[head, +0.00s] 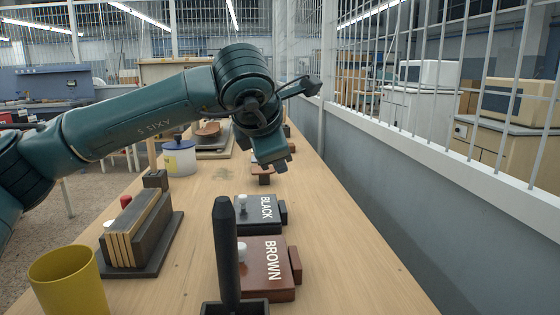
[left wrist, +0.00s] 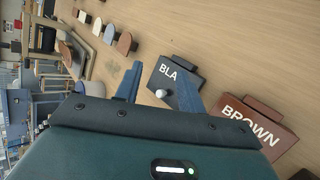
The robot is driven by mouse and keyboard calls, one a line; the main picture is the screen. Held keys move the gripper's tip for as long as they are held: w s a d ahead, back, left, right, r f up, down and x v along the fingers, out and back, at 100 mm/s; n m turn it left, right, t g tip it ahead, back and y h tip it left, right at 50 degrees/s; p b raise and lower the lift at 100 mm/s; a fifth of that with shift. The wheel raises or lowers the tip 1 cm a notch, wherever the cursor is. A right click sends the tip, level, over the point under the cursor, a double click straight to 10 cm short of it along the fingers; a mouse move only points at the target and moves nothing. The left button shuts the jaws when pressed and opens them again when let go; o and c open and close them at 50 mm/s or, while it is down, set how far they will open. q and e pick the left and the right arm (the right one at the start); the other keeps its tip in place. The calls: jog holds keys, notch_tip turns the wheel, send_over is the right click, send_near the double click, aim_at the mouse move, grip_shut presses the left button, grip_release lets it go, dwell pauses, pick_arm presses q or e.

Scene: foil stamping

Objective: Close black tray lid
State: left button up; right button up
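The black tray (head: 262,208), labelled BLACK, lies on the wooden bench with its lettered top looking flat. A white knob (head: 241,203) is at its left side. In the left wrist view, the black tray (left wrist: 178,72) shows beyond the fingers, its lettering partly cut off. The white knob (left wrist: 161,93) appears between the fingers. My left gripper (head: 275,166) is above the bench, higher than and beyond the black tray in the head view. Its fingers are apart and empty in the left wrist view (left wrist: 160,82). My right gripper is not in view.
A similar brown tray (head: 262,282) sits in front of the black one. A dark upright handle (head: 225,250) stands in a holder nearby. A slotted wooden rack (head: 140,230), a yellow cup (head: 70,282) and a white-blue pot (head: 180,158) are left. A wall bounds the right.

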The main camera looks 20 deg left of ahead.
pick_arm(q)
jog(key=v, duration=0.7)
jog(key=shift+s+r, duration=0.15)
